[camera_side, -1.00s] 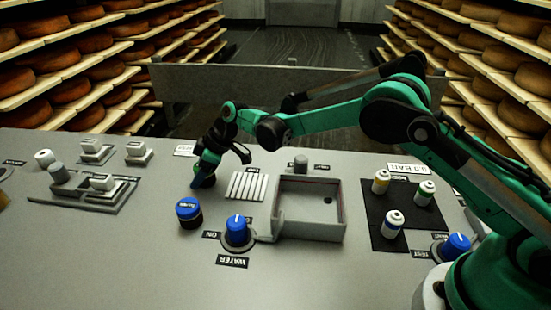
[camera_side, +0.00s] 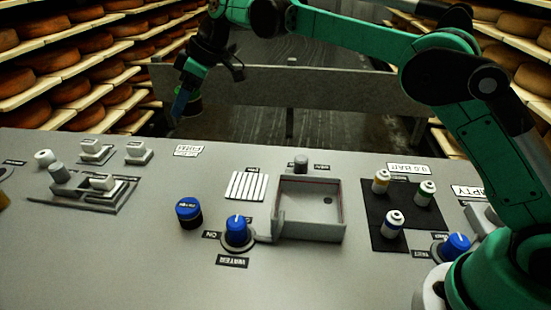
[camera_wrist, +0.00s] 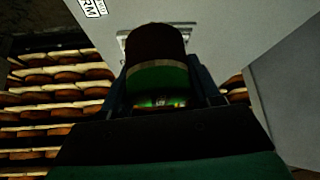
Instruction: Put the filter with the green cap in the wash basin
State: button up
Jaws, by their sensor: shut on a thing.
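My gripper (camera_side: 182,106) is in the air above the far left edge of the panel, in the side view. It is shut on the filter with the green cap (camera_wrist: 158,78), a dark cylinder with a green band, which fills the middle of the wrist view. In the side view this filter (camera_side: 194,104) is small and partly hidden by the fingers. The wash basin (camera_side: 308,231) is a grey open box in the middle of the panel, to the right of and below my gripper. Its visible floor is empty, with a dark drain hole.
A blue-capped filter (camera_side: 189,213) stands left of the blue water knob (camera_side: 237,231). A white slatted rack (camera_side: 246,186) lies left of the basin. A black mat (camera_side: 405,238) with three small cylinders is on the right.

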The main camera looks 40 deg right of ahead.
notch_tip(320, 180, up, 2)
jog(key=shift+d+r, duration=0.1)
jog(key=shift+r, duration=0.1)
jog(key=s+d+r+n, duration=0.1)
jog(key=s+d+r, duration=0.1)
jog(key=s+d, duration=0.25)
jog(key=n+g+y, duration=0.1)
jog(key=n+g, duration=0.1)
jog(key=n, duration=0.2)
send_over(303, 214)
jog(key=f, duration=0.1)
notch_tip(303, 214, down, 20)
jog(key=shift+r, duration=0.1)
jog(key=o, duration=1.2)
jog(key=shift+f, duration=0.2)
jog(key=shift+o, duration=0.2)
